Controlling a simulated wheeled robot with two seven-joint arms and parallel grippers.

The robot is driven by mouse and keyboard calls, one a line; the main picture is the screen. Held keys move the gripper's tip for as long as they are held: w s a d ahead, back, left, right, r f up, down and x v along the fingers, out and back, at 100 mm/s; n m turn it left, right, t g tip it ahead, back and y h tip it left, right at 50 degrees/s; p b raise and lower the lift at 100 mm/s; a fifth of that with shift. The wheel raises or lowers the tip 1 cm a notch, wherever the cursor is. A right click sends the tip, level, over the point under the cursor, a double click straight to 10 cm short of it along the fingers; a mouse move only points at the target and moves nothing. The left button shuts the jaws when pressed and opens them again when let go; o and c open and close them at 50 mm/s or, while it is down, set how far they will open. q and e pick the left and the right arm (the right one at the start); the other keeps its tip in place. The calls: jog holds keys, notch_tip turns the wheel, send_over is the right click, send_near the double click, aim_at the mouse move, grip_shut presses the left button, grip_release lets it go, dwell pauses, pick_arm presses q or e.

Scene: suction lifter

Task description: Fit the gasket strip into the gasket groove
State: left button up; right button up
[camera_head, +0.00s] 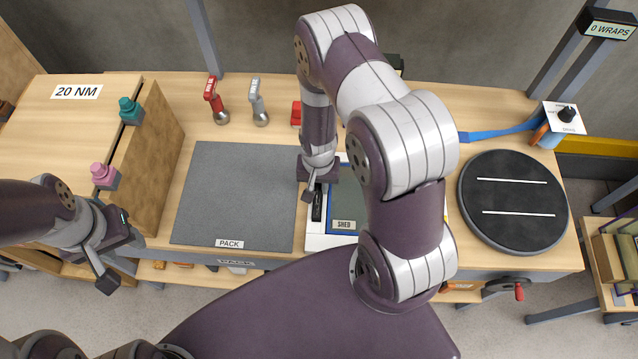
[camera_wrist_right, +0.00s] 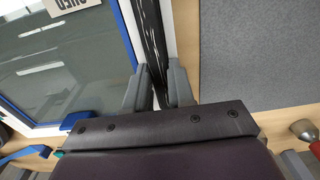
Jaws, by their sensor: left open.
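A dark strip with pale wavy marks, apparently the gasket strip (camera_wrist_right: 150,30), runs lengthwise between the fingers of my right gripper (camera_wrist_right: 159,72) in the right wrist view. The fingers sit close on both sides of it and look shut on it. In the head view my right gripper (camera_head: 311,190) points down at the left edge of the white frame (camera_head: 318,240), with a black piece (camera_head: 317,207) beside it. My arm hides much of that frame, and I cannot make out the groove. My left gripper (camera_head: 116,262) is open and empty at the left, in front of the table.
A grey PACK mat (camera_head: 235,190) lies left of the frame. A black turntable (camera_head: 513,203) is at the right. Teal (camera_head: 130,110) and pink (camera_head: 103,175) handled pieces stand at the left cabinet.

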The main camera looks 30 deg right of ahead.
jog(key=shift+o, duration=0.8)
jog(key=shift+s+a+f, duration=0.15)
jog(key=shift+f, duration=0.1)
jog(key=shift+s+r, duration=0.1)
jog(key=shift+r, duration=0.1)
jog(key=r, duration=0.4)
jog(key=shift+w+d, duration=0.35)
jog(key=shift+w, duration=0.05)
notch_tip(320, 180, up, 9)
notch_tip(320, 180, up, 6)
jog(key=n, duration=0.4)
send_over(319, 186)
jog(key=s+a, duration=0.2)
pick_arm(q)
jog(key=shift+w+f+b, duration=0.2)
jog(key=shift+f+b, duration=0.95)
jog(key=shift+f, duration=0.1)
pick_arm(e)
jog(key=s+n, duration=0.1)
jog(key=s+a+r, duration=0.1)
jog(key=s+r+n+t, duration=0.1)
jog(key=shift+s+a+n, duration=0.25)
jog(key=shift+s+n, duration=0.05)
pick_arm(q)
jog(key=shift+w, duration=0.1)
pick_arm(e)
jog(key=shift+w, duration=0.1)
